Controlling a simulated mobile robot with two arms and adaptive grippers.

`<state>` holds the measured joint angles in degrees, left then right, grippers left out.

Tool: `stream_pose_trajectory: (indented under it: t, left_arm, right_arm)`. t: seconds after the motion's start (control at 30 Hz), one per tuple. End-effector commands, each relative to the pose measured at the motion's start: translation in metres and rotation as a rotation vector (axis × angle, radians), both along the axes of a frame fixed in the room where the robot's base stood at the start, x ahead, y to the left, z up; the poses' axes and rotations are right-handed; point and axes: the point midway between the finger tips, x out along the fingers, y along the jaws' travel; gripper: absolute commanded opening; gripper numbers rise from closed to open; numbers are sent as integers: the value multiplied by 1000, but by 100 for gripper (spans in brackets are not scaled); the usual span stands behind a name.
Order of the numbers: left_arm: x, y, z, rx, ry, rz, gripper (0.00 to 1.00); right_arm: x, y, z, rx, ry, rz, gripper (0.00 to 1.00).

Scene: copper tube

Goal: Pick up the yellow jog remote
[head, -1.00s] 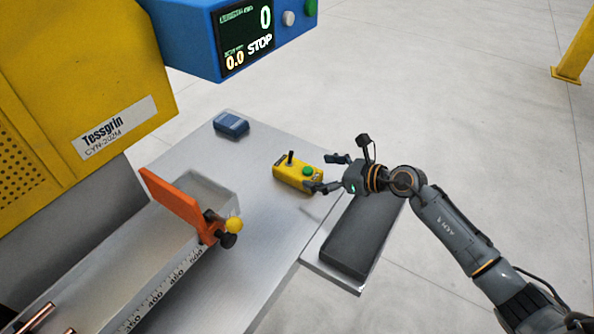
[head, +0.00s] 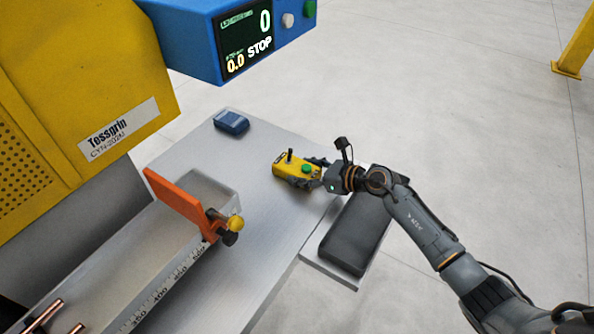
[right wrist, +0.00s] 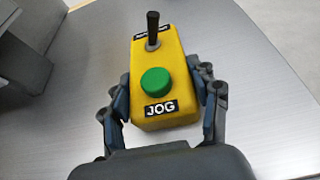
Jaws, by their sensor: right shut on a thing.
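The yellow jog remote (head: 290,168) rests on the grey metal table, with a black stick and a green button on top. In the right wrist view the remote (right wrist: 155,75) shows its black "JOG" label facing the gripper. My right gripper (head: 308,173) is shut on the near end of the remote, with a finger against each long side. Both fingers also show in the right wrist view, and the gripper (right wrist: 163,108) has the remote between them. I cannot tell any gap between remote and table. My left gripper is not in view.
A small blue device (head: 231,121) lies on the table further back. An orange stop plate (head: 178,203) with a yellow knob stands over the ruled trough at left. A dark grey pad (head: 352,235) lies below my right arm. The blue display box (head: 215,45) hangs above.

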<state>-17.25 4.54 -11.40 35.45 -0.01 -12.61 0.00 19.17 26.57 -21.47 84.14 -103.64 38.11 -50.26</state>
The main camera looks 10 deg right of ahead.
Motion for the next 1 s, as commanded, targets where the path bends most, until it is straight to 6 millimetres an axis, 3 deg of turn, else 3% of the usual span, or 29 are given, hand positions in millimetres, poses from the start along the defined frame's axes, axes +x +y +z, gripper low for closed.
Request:
stream_pose_trajectory:
  t: [0.27, 0.47, 0.6, 0.93, 1.0]
  left_arm:
    - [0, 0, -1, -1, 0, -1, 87]
    - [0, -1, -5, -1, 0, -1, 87]
    - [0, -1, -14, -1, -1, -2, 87]
    - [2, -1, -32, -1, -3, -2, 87]
    - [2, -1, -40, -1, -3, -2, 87]
  right_arm:
    - [0, 0, 1, 0, -2, -1, 19]
    - [1, 0, 13, -2, -6, 1, 19]
    - [1, 0, 32, -2, -9, 2, 19]
    - [-39, -38, 91, -7, -6, 2, 19]
    - [-50, -50, 94, -6, -3, -1, 19]
